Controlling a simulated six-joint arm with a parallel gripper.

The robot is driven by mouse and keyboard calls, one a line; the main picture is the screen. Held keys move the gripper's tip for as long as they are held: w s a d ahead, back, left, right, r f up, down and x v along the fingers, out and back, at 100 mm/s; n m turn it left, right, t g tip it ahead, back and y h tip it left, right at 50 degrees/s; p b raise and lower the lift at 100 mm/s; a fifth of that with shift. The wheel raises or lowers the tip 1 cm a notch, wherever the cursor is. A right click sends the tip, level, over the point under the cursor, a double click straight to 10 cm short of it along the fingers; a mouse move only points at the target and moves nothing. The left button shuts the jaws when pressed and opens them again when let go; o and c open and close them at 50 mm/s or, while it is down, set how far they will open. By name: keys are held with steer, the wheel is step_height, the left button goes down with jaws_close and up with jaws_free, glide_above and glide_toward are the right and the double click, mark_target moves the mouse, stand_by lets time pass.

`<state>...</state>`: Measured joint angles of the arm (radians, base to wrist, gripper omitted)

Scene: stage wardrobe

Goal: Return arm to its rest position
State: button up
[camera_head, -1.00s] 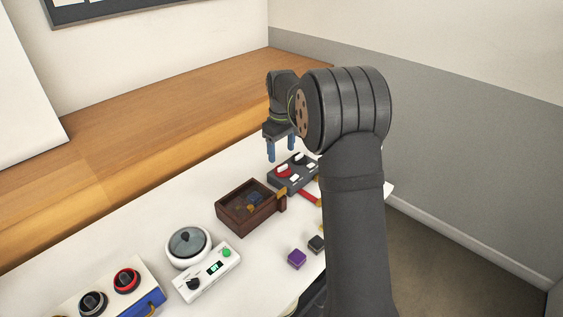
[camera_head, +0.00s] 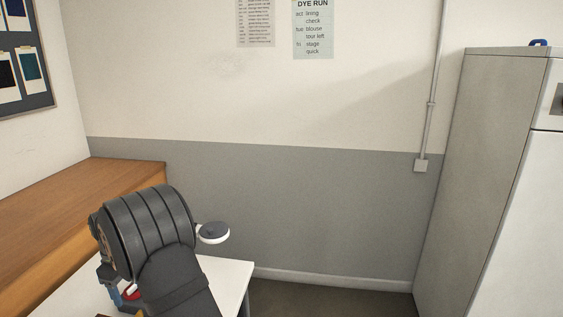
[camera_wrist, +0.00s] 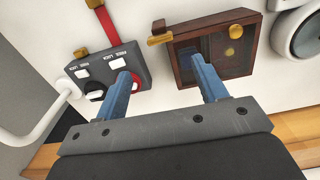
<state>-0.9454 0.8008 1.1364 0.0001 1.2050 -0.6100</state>
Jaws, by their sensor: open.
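My gripper (camera_wrist: 165,88) has two blue fingers spread apart with nothing between them in the wrist view. It hangs above the white table (camera_wrist: 150,20).
A white curved tube (camera_wrist: 45,128) lies beside the switch box. A round white-rimmed device (camera_wrist: 292,38) stands by the tray. In the head view, a wooden bench (camera_head: 60,215) runs along the left wall, and a grey cabinet (camera_head: 490,170) stands at right.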

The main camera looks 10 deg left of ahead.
step_height(320, 180, down, 11)
steer(key=shift+r, duration=0.3)
